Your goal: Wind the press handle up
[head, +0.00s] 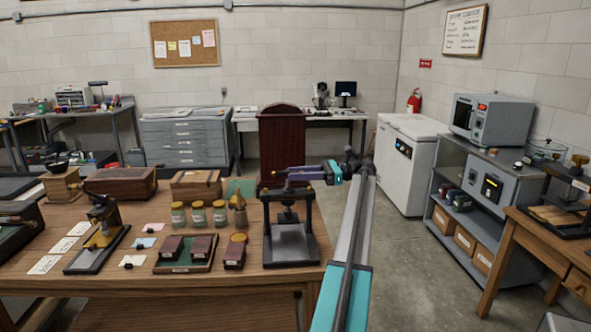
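A dark screw press (311,222) with a grey base stands at the right end of the wooden table. Its posts and crossbar are upright, with a dark handle bar and small yellowish ends at the top. My gripper (286,173) reaches in from the right, a purple and teal end at the height of the handle, just above the crossbar. It overlaps the handle in the picture. I cannot tell whether it touches the handle, and its fingers are too small to read as open or shut.
On the table, left of the press, are several jars (198,213), a green tray (187,266) with dark boxes, and a brass-and-black device (101,236). Open floor (418,270) lies to the right, before a grey shelf unit (478,235).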

